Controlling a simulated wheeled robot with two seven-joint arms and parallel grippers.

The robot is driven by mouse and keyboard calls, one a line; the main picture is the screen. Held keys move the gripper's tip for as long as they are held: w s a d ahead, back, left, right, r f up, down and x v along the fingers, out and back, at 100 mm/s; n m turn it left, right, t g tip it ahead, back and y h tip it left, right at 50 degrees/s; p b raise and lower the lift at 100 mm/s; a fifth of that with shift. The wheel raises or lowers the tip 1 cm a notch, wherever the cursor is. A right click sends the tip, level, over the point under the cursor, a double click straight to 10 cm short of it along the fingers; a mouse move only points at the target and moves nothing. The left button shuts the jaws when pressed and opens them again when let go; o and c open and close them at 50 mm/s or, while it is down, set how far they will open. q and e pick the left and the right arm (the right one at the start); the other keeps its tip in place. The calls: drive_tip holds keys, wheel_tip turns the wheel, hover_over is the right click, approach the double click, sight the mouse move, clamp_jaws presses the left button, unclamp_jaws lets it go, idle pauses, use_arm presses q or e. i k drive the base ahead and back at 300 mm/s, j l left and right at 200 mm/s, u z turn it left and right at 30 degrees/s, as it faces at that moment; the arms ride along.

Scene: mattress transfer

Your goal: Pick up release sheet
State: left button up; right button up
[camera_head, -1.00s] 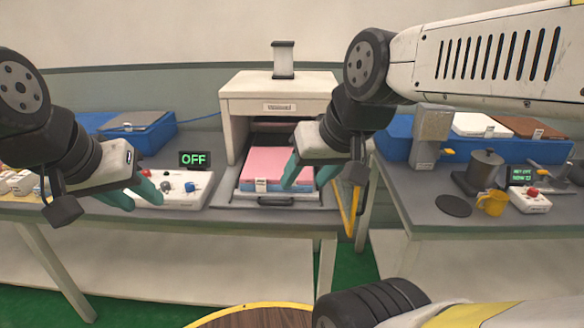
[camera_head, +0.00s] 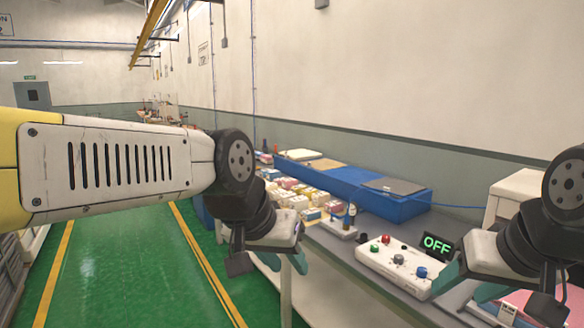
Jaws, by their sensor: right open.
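No sheet can be surely told as the release sheet. My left gripper (camera_head: 292,262) hangs in front of the bench, away from the sheets. Its finger gap is not clear and no held thing shows. My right gripper (camera_head: 468,283) is open beside the control box, nearer me than the tray.
The control box (camera_head: 405,262) with coloured knobs and a green OFF display (camera_head: 437,244) stands on the bench. Several small boxes (camera_head: 300,200) crowd its far part. A pink pad (camera_head: 537,307) shows at the lower right. The green floor (camera_head: 130,260) at left is clear.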

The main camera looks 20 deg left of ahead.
sight(324, 164)
drive_tip(key=u, duration=0.35)
drive_tip(key=i+j+u, duration=0.65)
drive_tip(key=i, duration=0.2)
drive_tip(key=i+j+u, duration=0.1)
drive_tip(key=i+u, duration=0.2)
drive_tip(key=i, duration=0.15)
drive_tip(key=i+u, duration=0.3)
drive_tip(key=i, duration=0.15)
drive_tip(key=i+z, duration=0.2)
drive_tip(key=i, duration=0.45)
drive_tip(key=i+j+z, duration=0.15)
drive_tip(key=i, duration=0.5)
drive_tip(key=i+z, duration=0.55)
drive_tip(key=z, duration=0.25)
drive_tip(key=i+j+z, duration=0.1)
drive_tip(key=i+z, duration=0.2)
drive_tip(key=z, duration=0.15)
drive_tip(key=i+j+z, duration=0.2)
drive_tip(key=z, duration=0.2)
drive_tip(key=i+j+z, duration=0.4)
drive_tip(key=i, duration=0.25)
